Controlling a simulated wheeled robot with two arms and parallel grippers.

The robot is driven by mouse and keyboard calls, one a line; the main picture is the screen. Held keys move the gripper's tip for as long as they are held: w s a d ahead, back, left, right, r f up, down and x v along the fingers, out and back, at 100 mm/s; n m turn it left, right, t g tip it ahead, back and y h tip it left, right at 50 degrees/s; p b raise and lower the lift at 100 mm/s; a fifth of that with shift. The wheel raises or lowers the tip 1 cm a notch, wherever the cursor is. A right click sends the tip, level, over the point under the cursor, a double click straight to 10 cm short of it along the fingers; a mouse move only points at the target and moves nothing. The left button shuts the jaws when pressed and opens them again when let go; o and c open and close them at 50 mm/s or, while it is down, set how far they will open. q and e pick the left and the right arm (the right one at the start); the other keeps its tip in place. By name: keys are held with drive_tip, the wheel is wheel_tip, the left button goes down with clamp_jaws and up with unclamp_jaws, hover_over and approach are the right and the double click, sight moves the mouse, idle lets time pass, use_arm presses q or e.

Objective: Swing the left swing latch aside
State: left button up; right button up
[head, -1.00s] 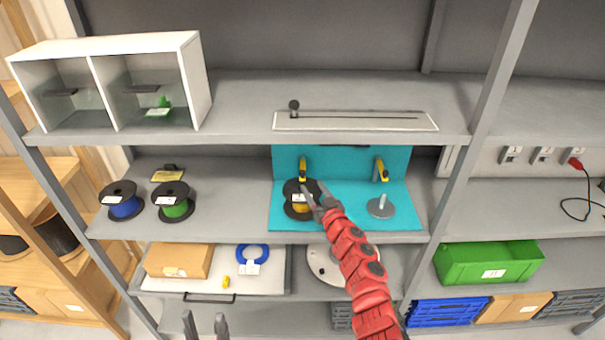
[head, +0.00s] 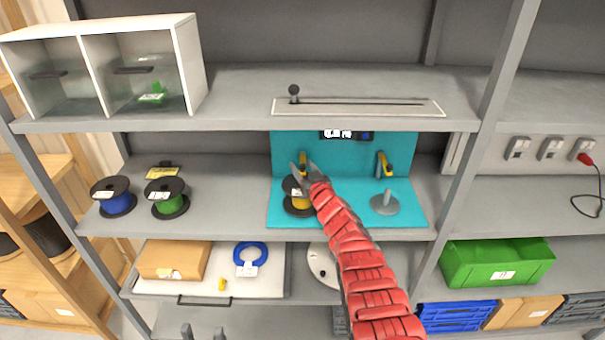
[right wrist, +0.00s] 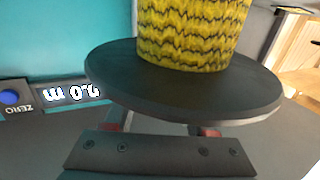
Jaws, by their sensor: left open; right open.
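The left swing latch (head: 303,158) is a yellow lever on the teal back panel, above a black reel of yellow cable (head: 299,205). My right gripper (head: 302,167) is open, its fingers pointing up by the latch in the head view; whether they touch it I cannot tell. In the right wrist view the reel's yellow cable (right wrist: 195,35) and dark flange (right wrist: 185,85) fill the middle, hiding the fingertips and latch. The right yellow latch (head: 384,163) stands above an empty grey spindle (head: 385,204). My left gripper (head: 203,334) is open and empty at the bottom edge.
A shelf with a slotted white plate (head: 355,107) runs above the teal station (head: 345,218). A display (head: 347,134) sits on the back panel. Blue (head: 116,198) and green (head: 168,198) reels stand to the left. A green bin (head: 495,262) is lower right.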

drive_tip(key=shift+r, duration=0.1)
clamp_jaws()
idle(0.3)
idle(1.1)
